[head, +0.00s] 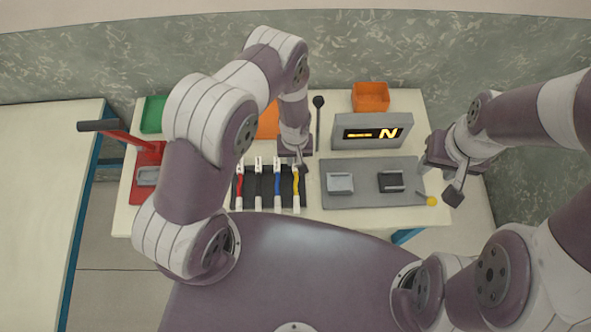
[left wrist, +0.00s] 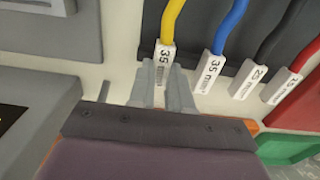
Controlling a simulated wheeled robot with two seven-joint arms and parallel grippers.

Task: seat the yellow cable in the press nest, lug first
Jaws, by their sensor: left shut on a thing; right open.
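The yellow cable (head: 296,184) lies at the right end of a dark rack (head: 249,190), its far end tagged white. In the left wrist view the yellow cable (left wrist: 170,22) carries a white tag reading 35. My left gripper (head: 297,164) is over that tagged end; in its wrist view the fingers (left wrist: 165,78) are shut on the tag from both sides. The lug cannot be made out. A red lever press (head: 149,182) with a grey block stands at the far left; its nest is too small to make out. My right gripper (head: 455,180) is open, right of the grey mat.
Red, black and blue cables lie left of the yellow one, the blue cable (left wrist: 228,30) closest. A grey mat (head: 360,199) bears two small fixtures. A display box (head: 371,142), orange bin (head: 370,97) and green bin (head: 153,114) stand behind. A yellow ball (head: 432,201) is near the right edge.

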